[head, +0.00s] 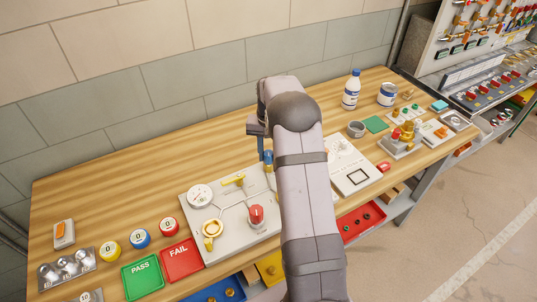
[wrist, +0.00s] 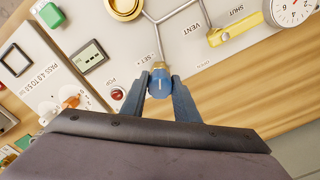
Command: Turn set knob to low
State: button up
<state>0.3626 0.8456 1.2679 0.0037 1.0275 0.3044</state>
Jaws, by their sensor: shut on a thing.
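The blue set knob (wrist: 160,82) sits at the edge of the light grey valve panel (wrist: 190,48), beside the printed word SET. A short pale line shows on the knob's face in the wrist view. My gripper (wrist: 160,87) is shut on the knob, one finger on each side. No low mark can be read, so I cannot tell the knob's setting. In the head view my arm covers the right part of the valve panel (head: 240,243).
A white instrument panel (head: 352,162) stands to the right. Bare wooden bench (head: 130,170) lies behind and left.

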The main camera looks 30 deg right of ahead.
aim_at(268, 153)
jog(key=shift+r+n, duration=0.1)
jog(key=shift+n, duration=1)
jog(key=o, duration=1.1)
jog(key=shift+r+b, duration=1.3)
jog(key=shift+r, duration=2.35)
jog(key=shift+a, duration=0.1)
